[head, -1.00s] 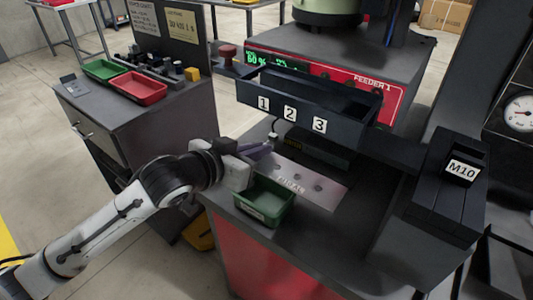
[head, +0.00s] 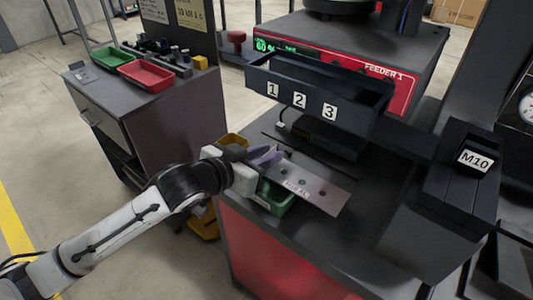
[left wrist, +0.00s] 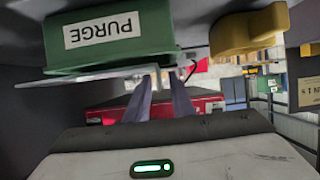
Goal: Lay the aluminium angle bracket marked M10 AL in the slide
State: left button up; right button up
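The aluminium angle bracket (head: 318,192) is a flat silver plate with dark holes and a small label that seems to read M10 AL. My left gripper (head: 266,157) is shut on its left end, with the plate reaching out to the right over the green bin. In the left wrist view the bracket (left wrist: 100,77) shows nearly edge-on at the tips of my left gripper's fingers (left wrist: 160,95). A black slotted unit labelled M10 (head: 455,185) stands at the right; whether it is the slide I cannot tell. My right gripper is out of view.
The green bin (head: 273,201), labelled PURGE in the left wrist view (left wrist: 60,50), sits partly under the bracket. A yellow part (head: 232,141) is beside my gripper. The black tray numbered 1, 2, 3 (head: 350,121) overhangs the bench. Bare bench top (head: 345,240) lies in front of the M10 unit.

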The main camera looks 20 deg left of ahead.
pick_arm(q)
jog(key=shift+r, duration=0.2)
jog(key=v, duration=1.2)
jog(key=shift+f, duration=0.15)
